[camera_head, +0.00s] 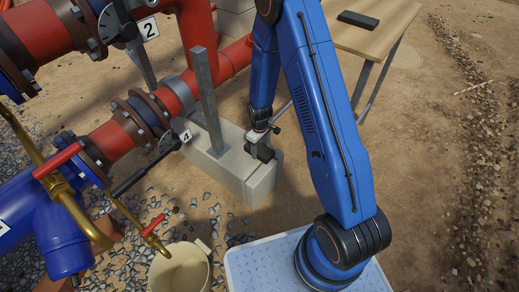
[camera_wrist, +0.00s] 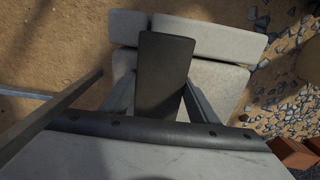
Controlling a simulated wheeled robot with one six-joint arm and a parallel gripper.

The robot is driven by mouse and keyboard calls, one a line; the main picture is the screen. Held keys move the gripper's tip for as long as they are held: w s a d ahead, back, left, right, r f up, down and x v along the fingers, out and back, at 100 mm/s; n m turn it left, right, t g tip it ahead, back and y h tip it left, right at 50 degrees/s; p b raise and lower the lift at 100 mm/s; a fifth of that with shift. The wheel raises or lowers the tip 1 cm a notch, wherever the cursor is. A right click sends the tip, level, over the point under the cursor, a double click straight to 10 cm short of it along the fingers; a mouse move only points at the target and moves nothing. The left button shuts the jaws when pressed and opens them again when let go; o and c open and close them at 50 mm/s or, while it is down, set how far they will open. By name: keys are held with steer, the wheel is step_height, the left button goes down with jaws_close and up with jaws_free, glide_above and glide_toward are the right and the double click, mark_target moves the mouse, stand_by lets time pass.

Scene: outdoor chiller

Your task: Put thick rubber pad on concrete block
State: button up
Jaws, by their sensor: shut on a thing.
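My gripper (camera_head: 259,146) is low over the near right end of the pale concrete block (camera_head: 224,168), to the right of the upright metal post. In the wrist view, its two fingers (camera_wrist: 158,98) are shut on a dark, flat, oblong rubber pad (camera_wrist: 162,58). The pad lies across the view of the concrete block (camera_wrist: 218,82), its far end reaching over a seam between block pieces. In the head view, the pad (camera_head: 265,153) shows only as a small dark shape under the fingers. I cannot tell whether it touches the block.
A grey metal post (camera_head: 206,105) rises from the block beside my gripper. Red pipes with flanges (camera_head: 113,138) run at the left. A wooden table (camera_head: 385,30) bearing a dark slab (camera_head: 358,19) stands behind. A bucket (camera_head: 180,270) is in front. Bare ground lies at the right.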

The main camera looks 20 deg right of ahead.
steer(key=o, duration=1.4)
steer(key=shift+f, duration=0.1)
step_height(320, 180, up, 12)
steer(key=shift+r, duration=0.25)
step_height(320, 180, up, 16)
steer(key=m+t, duration=0.1)
steer(key=m, duration=0.1)
glide_above(260, 148)
steer(key=s+d, duration=0.2)
steer(key=s, duration=0.3)
steer(key=s+d+r+m+t, duration=0.1)
steer(key=s+d+r+m, duration=0.1)
steer(key=s+r, duration=0.65)
steer(key=s+d+r+m+t, duration=0.1)
steer(key=s+r, duration=0.4)
steer(key=s, duration=0.5)
steer(key=s+d+r+m+t, duration=0.1)
steer(key=s+r+m, duration=0.1)
steer(key=s+r, duration=0.4)
steer(key=s, duration=0.4)
steer(key=shift+d+r+t, duration=0.25)
steer(key=shift+d+t, duration=0.1)
steer(key=shift+t, duration=0.05)
